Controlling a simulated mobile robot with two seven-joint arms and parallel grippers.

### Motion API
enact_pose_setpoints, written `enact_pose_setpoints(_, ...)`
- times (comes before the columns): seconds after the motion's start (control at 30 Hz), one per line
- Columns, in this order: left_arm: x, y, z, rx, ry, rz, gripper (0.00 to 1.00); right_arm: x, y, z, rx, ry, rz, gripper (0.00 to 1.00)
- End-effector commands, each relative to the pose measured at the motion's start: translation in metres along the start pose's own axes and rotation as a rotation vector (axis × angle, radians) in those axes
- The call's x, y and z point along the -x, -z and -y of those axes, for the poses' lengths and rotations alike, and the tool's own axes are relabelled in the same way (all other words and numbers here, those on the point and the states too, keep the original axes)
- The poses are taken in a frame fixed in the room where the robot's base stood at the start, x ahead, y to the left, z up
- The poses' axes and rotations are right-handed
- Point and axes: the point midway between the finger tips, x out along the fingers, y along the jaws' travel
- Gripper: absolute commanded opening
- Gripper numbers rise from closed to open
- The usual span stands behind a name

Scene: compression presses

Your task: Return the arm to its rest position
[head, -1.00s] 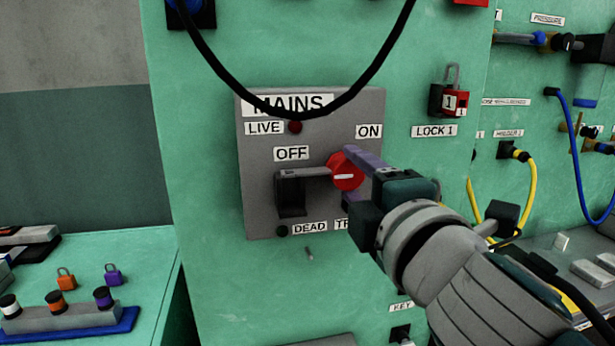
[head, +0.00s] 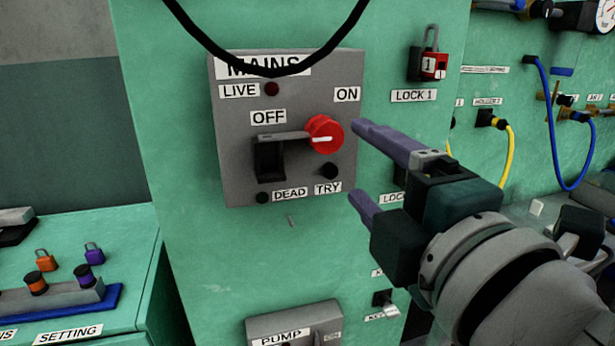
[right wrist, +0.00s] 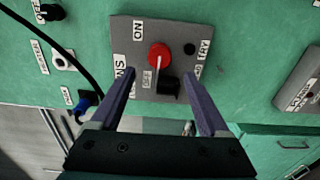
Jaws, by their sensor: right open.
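My right gripper (head: 358,163) is open and empty, with its purple fingers to the right of the grey MAINS box (head: 225,150) in the head view. The box carries a red knob (head: 325,134) joined to a grey handle with a black block at the OFF side. The gripper is apart from the knob. In the right wrist view the knob (right wrist: 159,55) shows between and beyond the spread fingers (right wrist: 164,103). My left gripper is not in view.
A red padlock (head: 433,67) hangs above the LOCK 1 label. A black cable (head: 230,58) loops across the top of the box. A PUMP box (head: 290,326) is below. A green bench with small padlocks (head: 45,260) stands at left. Yellow and blue hoses are at right.

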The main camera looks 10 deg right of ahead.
Motion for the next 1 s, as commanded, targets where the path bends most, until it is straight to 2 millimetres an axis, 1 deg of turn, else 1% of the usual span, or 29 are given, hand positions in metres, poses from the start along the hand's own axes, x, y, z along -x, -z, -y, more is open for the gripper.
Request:
enact_pose_setpoints(0.03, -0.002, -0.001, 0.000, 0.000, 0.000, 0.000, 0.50, 0.006, 0.000, 0.002, 0.000, 0.001, 0.000, 0.79)
enact_pose_setpoints(0.17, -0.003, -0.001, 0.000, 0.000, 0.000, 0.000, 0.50, 0.013, 0.000, 0.001, 0.000, 0.001, 0.000, 0.79)
enact_pose_setpoints(0.5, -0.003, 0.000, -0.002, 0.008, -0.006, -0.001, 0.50, 0.015, -0.002, 0.001, -0.011, 0.008, 0.008, 0.79)
enact_pose_setpoints(0.57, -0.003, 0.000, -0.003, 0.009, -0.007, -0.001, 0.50, 0.017, -0.009, 0.006, -0.057, 0.035, 0.034, 0.79)
enact_pose_setpoints(0.67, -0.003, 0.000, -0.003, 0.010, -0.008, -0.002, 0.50, 0.028, -0.033, 0.029, -0.247, 0.152, 0.143, 0.79)
enact_pose_setpoints(0.73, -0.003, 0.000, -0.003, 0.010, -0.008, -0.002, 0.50, 0.047, -0.052, 0.057, -0.450, 0.282, 0.260, 0.79)
enact_pose_setpoints(0.77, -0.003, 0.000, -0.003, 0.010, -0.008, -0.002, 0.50, 0.058, -0.059, 0.071, -0.545, 0.347, 0.317, 0.79)
enact_pose_setpoints(0.8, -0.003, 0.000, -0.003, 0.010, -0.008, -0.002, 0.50, 0.074, -0.064, 0.088, -0.667, 0.433, 0.391, 0.79)
enact_pose_setpoints(0.83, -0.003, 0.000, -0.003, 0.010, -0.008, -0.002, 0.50, 0.088, -0.066, 0.100, -0.752, 0.497, 0.447, 0.79)
enact_pose_setpoints(0.87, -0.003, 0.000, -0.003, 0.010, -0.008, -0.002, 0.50, 0.102, -0.067, 0.112, -0.829, 0.561, 0.500, 0.79)
enact_pose_setpoints(0.9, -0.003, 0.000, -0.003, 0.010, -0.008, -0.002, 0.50, 0.120, -0.065, 0.124, -0.923, 0.642, 0.568, 0.79)
enact_pose_setpoints(0.97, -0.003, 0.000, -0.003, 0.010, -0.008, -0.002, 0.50, 0.149, -0.059, 0.139, -1.044, 0.762, 0.666, 0.79)
enact_pose_setpoints(1.0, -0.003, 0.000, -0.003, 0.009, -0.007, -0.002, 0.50, 0.169, -0.054, 0.147, -1.113, 0.840, 0.729, 0.79)
